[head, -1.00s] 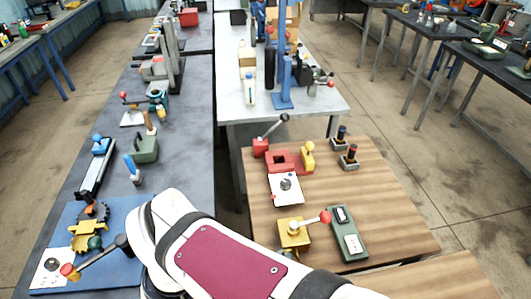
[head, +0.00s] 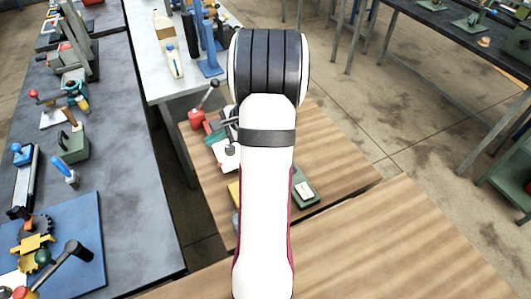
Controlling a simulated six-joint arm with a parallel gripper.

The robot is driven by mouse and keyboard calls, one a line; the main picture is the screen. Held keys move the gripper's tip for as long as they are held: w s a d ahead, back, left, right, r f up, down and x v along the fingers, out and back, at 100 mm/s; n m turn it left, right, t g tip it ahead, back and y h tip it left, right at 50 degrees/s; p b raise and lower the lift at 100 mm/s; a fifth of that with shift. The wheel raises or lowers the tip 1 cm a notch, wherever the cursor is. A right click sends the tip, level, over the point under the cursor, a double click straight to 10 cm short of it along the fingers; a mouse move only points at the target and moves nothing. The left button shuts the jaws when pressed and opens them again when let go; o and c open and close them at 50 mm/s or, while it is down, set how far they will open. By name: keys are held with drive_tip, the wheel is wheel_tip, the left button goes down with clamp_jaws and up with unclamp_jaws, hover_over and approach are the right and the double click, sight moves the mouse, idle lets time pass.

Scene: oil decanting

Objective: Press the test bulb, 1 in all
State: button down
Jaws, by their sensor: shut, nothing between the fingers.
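My white arm (head: 266,200) rises through the middle of the head view, with a dark ribbed joint (head: 270,65) at its top. My gripper is not clearly visible; the arm hides the area around its far end. I cannot tell which thing is the test bulb. A dark green ball (head: 42,257) sits beside a yellow part on the blue mat (head: 82,225) at the left. On the small wooden table, a white card with a dark knob (head: 230,151) shows just left of the arm. A green box (head: 305,192) with a white plate shows just right of it.
A yellow part (head: 234,192) is partly hidden by my arm. The near wooden surface (head: 400,245) is bare. Tools crowd the dark bench (head: 120,160) at the left.

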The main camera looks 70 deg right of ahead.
drive_tip(key=s+d+f+m+h, duration=0.2)
drive_tip(key=s+d+f+m, duration=0.2)
drive_tip(key=s+d, duration=0.3)
drive_tip(key=s+d+f+m+g+h, duration=0.1)
drive_tip(key=s+d+f+m+h, duration=0.2)
drive_tip(key=s+d+f, duration=0.3)
drive_tip(key=s+d+m, duration=0.1)
drive_tip(key=s, duration=0.4)
drive_tip(key=shift+s+d+f+h, duration=0.15)
drive_tip(key=shift+s+d+h, duration=0.15)
drive_tip(key=shift+s+d, duration=0.1)
drive_tip(key=shift+w+f, duration=0.1)
drive_tip(key=shift+f, duration=4.3)
drive_tip(key=shift+f, duration=0.1)
drive_tip(key=shift+f, duration=0.3)
